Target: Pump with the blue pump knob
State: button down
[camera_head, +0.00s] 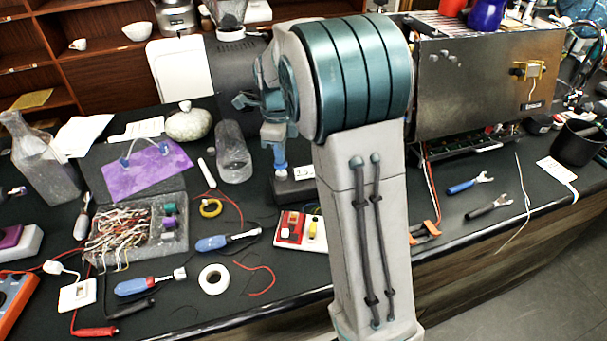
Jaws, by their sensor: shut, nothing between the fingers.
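The blue pump knob (280,156) stands upright at the middle of the bench, just left of my arm. It appears to rise from a small black base (294,191) with a pale label. My gripper (275,136) is directly above the knob, pointing down, its fingers shut and empty. The fingertips are at or just over the knob's top; I cannot tell whether they touch it. My large arm link covers the area right of the knob.
A clear glass cylinder (233,153) and a lidded stone jar (188,122) stand left of the knob. A red-and-white switch block (299,230) lies in front. The metal-sided brewer (480,85) stands right. Loose tools and wires clutter the front left.

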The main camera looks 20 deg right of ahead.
jog(key=shift+f+b, duration=0.4)
jog(key=shift+f, duration=0.5)
jog(key=shift+r+p, duration=2)
jog(key=shift+r, duration=0.55)
jog(key=shift+f, duration=0.1)
jog(key=shift+f+b, duration=1.55)
jog(key=shift+f, duration=0.85)
jog(key=shift+r+p, duration=2)
jog(key=shift+r, duration=0.5)
jog(key=shift+f, duration=0.2)
